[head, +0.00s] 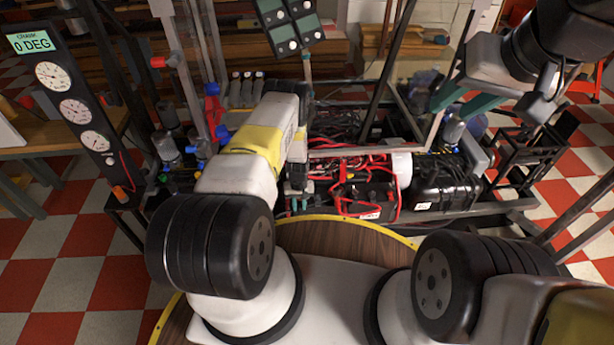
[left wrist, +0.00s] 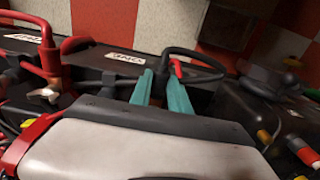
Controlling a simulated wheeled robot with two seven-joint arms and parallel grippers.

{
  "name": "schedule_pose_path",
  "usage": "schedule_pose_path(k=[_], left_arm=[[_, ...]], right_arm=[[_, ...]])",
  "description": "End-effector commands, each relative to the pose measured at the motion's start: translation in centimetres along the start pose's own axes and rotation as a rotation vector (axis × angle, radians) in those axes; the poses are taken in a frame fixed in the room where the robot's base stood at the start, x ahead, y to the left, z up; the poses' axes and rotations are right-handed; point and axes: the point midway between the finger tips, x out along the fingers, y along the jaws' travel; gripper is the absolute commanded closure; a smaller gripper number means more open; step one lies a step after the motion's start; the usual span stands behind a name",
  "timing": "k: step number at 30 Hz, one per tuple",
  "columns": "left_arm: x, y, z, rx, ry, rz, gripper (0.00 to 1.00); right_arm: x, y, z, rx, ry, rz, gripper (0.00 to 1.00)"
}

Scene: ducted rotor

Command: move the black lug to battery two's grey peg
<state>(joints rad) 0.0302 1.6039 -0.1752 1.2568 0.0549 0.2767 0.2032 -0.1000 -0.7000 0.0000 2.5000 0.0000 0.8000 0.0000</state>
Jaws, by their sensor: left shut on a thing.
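My left gripper (left wrist: 162,88) is shut low over the batteries, its teal fingertips at a black cable end that I take to be the black lug. The lug itself is mostly hidden by the fingers. A black cable (left wrist: 205,58) loops right from there, beside a red piece (left wrist: 178,68). A black battery (left wrist: 108,68) with a white label lies just beyond the fingers. Another labelled black battery (left wrist: 15,50) is at far left, with red cables. I cannot make out the grey peg. In the head view, my left gripper (head: 297,204) is beside a black battery (head: 372,198). My right gripper (head: 462,102) is open and empty.
Red cables (head: 350,180) crowd the bench around the batteries. A black case (head: 445,185) stands right of them. Clear upright tubes and a gauge panel (head: 75,105) stand at left. A round wooden surface (head: 330,240) with a yellow rim is in front.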

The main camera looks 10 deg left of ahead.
Motion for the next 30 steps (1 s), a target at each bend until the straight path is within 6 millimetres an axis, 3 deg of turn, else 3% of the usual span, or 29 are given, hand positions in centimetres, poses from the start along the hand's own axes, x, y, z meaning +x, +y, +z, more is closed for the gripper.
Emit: schedule_pose_path(k=[30], left_arm=[[0.0,0.0,3.7,0.000,-0.001,0.000,1.00]], right_arm=[[0.0,0.0,0.0,0.000,0.000,0.000,0.64]])
